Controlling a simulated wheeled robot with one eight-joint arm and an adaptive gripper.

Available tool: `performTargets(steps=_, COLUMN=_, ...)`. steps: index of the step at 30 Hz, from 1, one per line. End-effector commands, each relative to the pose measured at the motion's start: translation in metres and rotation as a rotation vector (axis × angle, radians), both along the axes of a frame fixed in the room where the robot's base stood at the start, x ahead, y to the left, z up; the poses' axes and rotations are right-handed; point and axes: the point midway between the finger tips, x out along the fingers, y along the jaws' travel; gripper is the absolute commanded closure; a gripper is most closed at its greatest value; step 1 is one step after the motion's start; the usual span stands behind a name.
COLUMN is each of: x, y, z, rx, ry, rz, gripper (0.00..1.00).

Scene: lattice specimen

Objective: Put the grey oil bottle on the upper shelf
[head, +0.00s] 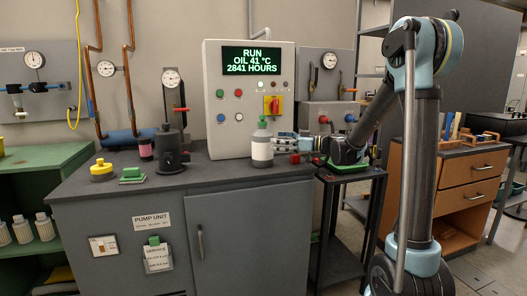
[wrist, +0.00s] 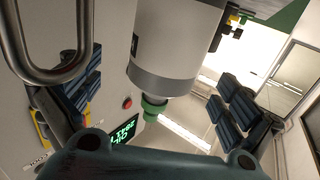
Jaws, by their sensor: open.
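The grey oil bottle (head: 262,148) has a green cap and a pale label. It is upright at the right end of the grey pump unit's top (head: 225,173), in front of the control panel. My gripper (head: 283,145) reaches it from the right, low over the bench. In the wrist view the bottle (wrist: 178,45) appears between the two dark ribbed finger pads, with gaps on both sides, so my gripper (wrist: 158,100) is open around or just short of it. A green shelf unit (head: 40,158) stands at the left; its lower shelf holds several pale bottles (head: 22,229).
The control panel (head: 225,100) rises close behind the bottle. A black pump (head: 170,150), a yellow-lidded container (head: 102,170) and a green block (head: 132,175) occupy the bench's left part. A dark cart (head: 345,230) stands right of the bench under my arm.

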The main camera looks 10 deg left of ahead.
Motion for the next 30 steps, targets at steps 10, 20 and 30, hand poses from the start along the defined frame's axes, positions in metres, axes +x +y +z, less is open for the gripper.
performTargets(steps=10, x=-0.001, y=0.018, z=-0.001, rx=0.000, ry=0.000, rz=0.001, gripper=0.01)
performTargets(steps=20, x=-0.004, y=0.058, z=-0.003, rx=0.000, ry=0.000, rz=0.002, gripper=0.01)
performTargets(steps=30, x=-0.003, y=0.061, z=-0.003, rx=0.000, ry=0.000, rz=0.000, gripper=0.20)
